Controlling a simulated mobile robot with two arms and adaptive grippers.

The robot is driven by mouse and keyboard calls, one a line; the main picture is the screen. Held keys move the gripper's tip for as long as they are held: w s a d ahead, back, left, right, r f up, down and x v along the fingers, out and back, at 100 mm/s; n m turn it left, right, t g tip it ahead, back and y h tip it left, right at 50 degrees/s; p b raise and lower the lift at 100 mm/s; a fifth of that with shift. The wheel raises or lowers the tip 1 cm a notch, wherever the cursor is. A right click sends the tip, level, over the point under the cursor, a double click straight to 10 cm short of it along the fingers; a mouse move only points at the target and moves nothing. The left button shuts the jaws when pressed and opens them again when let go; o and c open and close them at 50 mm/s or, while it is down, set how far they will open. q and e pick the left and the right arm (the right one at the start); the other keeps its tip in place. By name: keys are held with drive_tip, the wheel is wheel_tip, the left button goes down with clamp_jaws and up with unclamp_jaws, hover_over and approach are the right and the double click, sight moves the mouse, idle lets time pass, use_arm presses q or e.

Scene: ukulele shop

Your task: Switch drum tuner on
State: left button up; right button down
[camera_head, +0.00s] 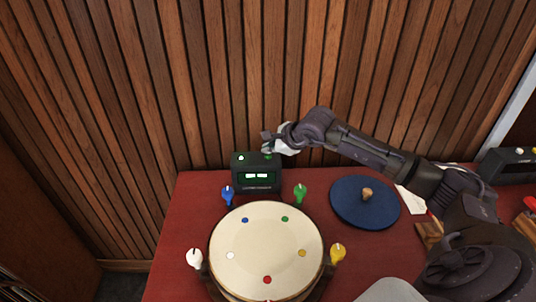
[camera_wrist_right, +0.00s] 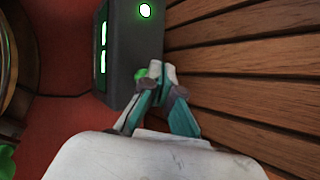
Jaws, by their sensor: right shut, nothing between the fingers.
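The drum tuner (camera_head: 257,187) is a small dark box standing on the red table behind the drum. Its front display shows bright bars, and they also glow green in the right wrist view on the tuner (camera_wrist_right: 124,45). A pale round button sits on its top left and a green one on its top right. My right gripper (camera_head: 268,146) is shut and empty at the tuner's top right, by the green button (camera_wrist_right: 140,74), which its fingertips partly hide. I cannot tell whether the fingertips touch the button. My left gripper is not in view.
The drum (camera_head: 266,252) with coloured dots and coloured tuning pegs stands in front of the tuner. A blue disc (camera_head: 350,207) with a wooden knob lies to the right. Another dark box (camera_head: 508,165) is at the far right. A slatted wooden wall (camera_head: 200,90) rises close behind.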

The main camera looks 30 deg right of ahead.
sight(269, 156)
drive_tip(key=shift+r+p, duration=1.15)
drive_tip(key=shift+r, duration=1.9)
